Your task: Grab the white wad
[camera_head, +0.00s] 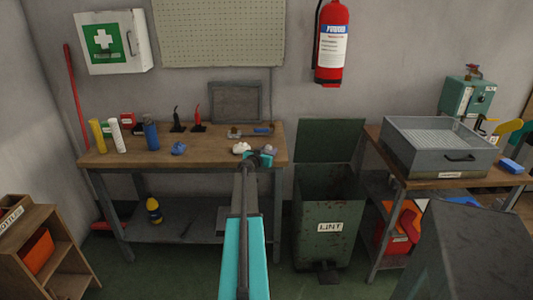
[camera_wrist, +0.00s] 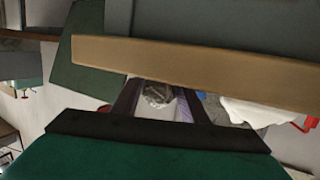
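The white wad (camera_head: 241,148) lies on the wooden workbench (camera_head: 215,157), near its front right part. A greyish wad (camera_head: 271,149) lies close to its right. My gripper (camera_head: 260,160) is at the bench's front right edge, to the right of the white wad and in front of the grey one. In the wrist view, my two dark fingers (camera_wrist: 160,103) stand apart with the grey wad (camera_wrist: 158,94) seen between them, apparently untouched. A white shape, apparently the white wad (camera_wrist: 255,110), shows right of the fingers, partly hidden by the bench edge and gripper.
A blue wad (camera_head: 178,148), a blue bottle (camera_head: 151,135) and other cylinders stand to the left on the bench. A green lint bin (camera_head: 325,205) with a raised lid stands to the right. A grey tray (camera_head: 440,165) sits on the right table.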

